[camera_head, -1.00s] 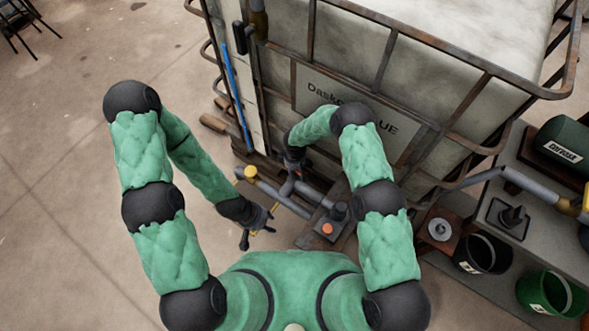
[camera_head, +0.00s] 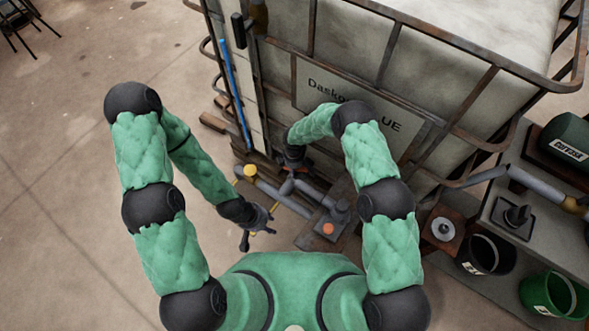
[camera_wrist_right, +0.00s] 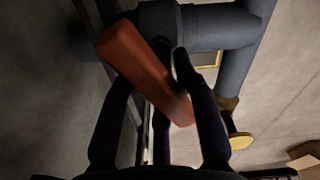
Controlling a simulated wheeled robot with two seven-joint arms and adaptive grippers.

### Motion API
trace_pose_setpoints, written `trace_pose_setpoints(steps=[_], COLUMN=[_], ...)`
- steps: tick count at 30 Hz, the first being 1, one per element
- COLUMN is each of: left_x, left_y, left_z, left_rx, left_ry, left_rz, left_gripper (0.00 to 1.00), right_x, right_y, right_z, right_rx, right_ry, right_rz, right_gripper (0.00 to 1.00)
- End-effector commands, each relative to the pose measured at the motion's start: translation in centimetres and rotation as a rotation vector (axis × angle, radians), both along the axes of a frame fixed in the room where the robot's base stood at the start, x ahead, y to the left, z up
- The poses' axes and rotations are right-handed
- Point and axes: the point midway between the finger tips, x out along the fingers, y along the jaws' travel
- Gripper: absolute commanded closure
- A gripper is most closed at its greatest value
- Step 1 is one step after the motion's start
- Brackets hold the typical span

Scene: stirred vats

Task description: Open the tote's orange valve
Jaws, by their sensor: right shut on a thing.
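The tote (camera_head: 440,60) is a large whitish container in a rusty metal cage, at the upper right of the head view. Its orange valve handle (camera_wrist_right: 135,55) is a flat lever that lies slanted in the right wrist view, in front of a grey pipe. My right gripper (camera_wrist_right: 155,75) is shut on this handle, with dark fingers on both sides of it. In the head view my right gripper (camera_head: 296,162) is low at the tote's front, and its fingers are mostly hidden. My left gripper (camera_head: 259,230) is open and empty, beside the pipes and apart from them.
Grey pipes (camera_head: 285,197) with a yellow knob (camera_head: 250,171) run in front of the tote. A rusty plate carries a block with an orange button (camera_head: 328,229). A dark bucket (camera_head: 487,254) and a green bucket (camera_head: 553,295) stand at right.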

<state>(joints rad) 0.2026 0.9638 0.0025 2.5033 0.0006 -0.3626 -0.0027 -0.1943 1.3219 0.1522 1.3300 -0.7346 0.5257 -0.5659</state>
Motion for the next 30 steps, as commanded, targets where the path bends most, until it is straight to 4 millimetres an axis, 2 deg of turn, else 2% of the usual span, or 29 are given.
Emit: trace_pose_setpoints(steps=[6,15,30], left_x=[0.01,0.01,0.0], left_y=[0.0,0.0,0.0], left_z=[-0.62,-0.92,-1.04], left_rx=[0.0,0.0,0.0], left_ry=[0.0,0.0,0.0], left_rz=[0.0,0.0,0.0], left_gripper=[0.6,0.6,0.6], right_x=[-0.47,-0.73,-0.85], right_y=[0.24,0.28,0.26], right_z=[-0.23,-0.23,-0.2], right_rx=[0.0,0.0,0.0], right_ry=[0.004,0.006,0.007], right_rz=[0.19,0.379,0.475], right_gripper=[1.0,1.0,1.0])
